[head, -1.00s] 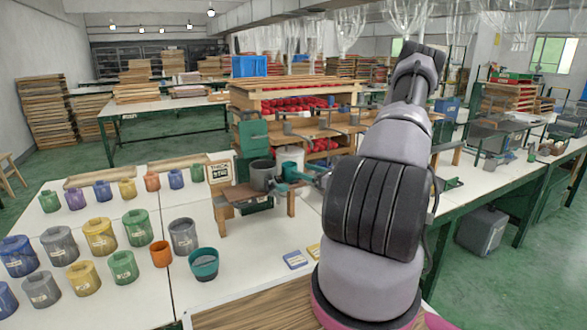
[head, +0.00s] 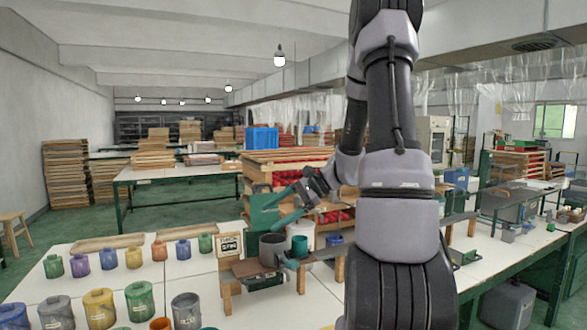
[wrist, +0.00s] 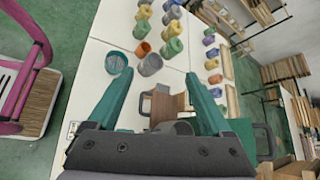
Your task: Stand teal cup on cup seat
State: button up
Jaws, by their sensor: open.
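A teal cup (wrist: 116,62) stands upright and open-topped on the white table beside a grey cup (wrist: 150,65). In the head view only its rim (head: 208,328) shows at the bottom edge. A wooden stand (head: 252,268) sits on the table, carrying a grey pot (head: 272,249) and a small teal cylinder (head: 300,246). The stand (wrist: 165,103) also shows between my fingers in the wrist view. I cannot pick out the cup seat for certain. My gripper (head: 268,213) is open and empty, raised above the stand, its teal fingers (wrist: 160,82) spread wide, apart from the teal cup.
Several lidded paint pots (head: 98,305) stand in rows at the left. An orange cup (wrist: 142,49) is close to the teal cup. A small sign (head: 229,244), a white jar (head: 300,230) and a blue container (head: 335,239) crowd the stand.

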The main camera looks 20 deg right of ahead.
jog(key=s+a+r+n+t+h, duration=0.2)
jog(key=s+r+n+h, duration=0.7)
jog(key=s+r, duration=0.6)
jog(key=s+n+t, duration=0.1)
jog(key=s, duration=0.1)
jog(key=shift+s+a+r+n, duration=0.3)
